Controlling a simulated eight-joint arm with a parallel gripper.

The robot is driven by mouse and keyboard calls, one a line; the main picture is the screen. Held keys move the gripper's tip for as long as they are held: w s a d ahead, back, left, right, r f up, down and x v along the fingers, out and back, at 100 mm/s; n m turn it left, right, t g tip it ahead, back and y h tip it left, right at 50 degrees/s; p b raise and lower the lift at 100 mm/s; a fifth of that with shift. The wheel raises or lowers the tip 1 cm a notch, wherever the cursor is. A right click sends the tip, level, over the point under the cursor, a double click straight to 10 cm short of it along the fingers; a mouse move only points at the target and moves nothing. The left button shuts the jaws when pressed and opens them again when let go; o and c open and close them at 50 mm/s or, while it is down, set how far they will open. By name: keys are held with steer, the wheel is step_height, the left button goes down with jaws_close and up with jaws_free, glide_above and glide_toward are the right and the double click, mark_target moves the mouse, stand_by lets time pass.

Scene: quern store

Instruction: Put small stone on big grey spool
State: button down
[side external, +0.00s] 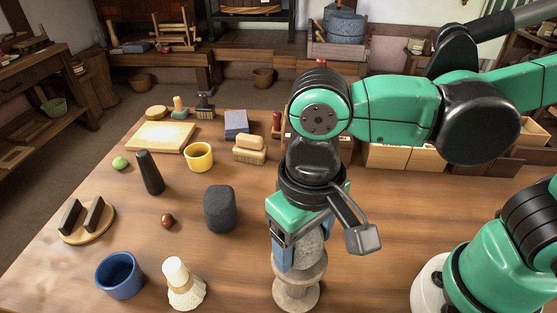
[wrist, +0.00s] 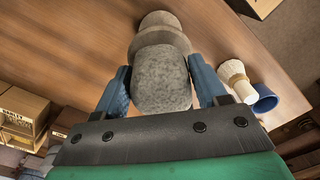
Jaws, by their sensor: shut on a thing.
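The small stone (wrist: 162,85) is grey and speckled. In the wrist view it sits between the two blue fingers of my gripper (wrist: 159,68), which is shut on it. In the side view the stone (side external: 312,246) is partly hidden by my gripper (side external: 297,256). The big grey spool (side external: 297,288) stands upright on the table directly below the stone, its upper rim close under the fingers. The spool also shows beyond the stone in the wrist view (wrist: 159,22). I cannot tell whether the stone touches the spool's top.
A white brush (side external: 182,284) and a blue cup (side external: 119,275) stand left of the spool. A dark grey rounded block (side external: 220,209) stands behind to the left. Cardboard boxes (side external: 392,157) line the back right. The table right of the spool is clear up to my base.

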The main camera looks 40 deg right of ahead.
steer(key=shift+f, duration=0.2)
steer(key=shift+f, duration=0.1)
steer(key=shift+c, duration=0.2)
jaws_free()
step_height(320, 180, up, 12)
steer(key=w+d+f+t, duration=0.3)
steer(key=w+d+f, duration=0.1)
steer(key=d, duration=0.4)
steer(key=w+d+f+t, duration=0.4)
steer(key=d+f, duration=0.1)
steer(key=d, duration=0.3)
steer(key=shift+f, duration=0.25)
